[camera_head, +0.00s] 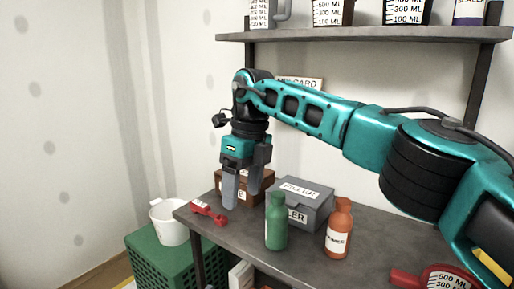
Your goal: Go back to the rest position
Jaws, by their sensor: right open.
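My right arm comes in from the right and reaches across above the grey shelf table (390,246). My right gripper (243,194) points down near the table's left end, in front of a brown box (265,186). Its two fingers are apart, and I see nothing held between them. The gripper is close to a small red tool (208,212) lying on the table to its left. My left gripper is not in view.
A grey labelled box (300,207), a green bottle (276,222) and an orange bottle (339,230) stand right of the gripper. A red-handled measuring scoop (440,278) is at lower right. A white bucket (168,222) sits on a green crate (160,258). An upper shelf (370,35) holds measuring cups.

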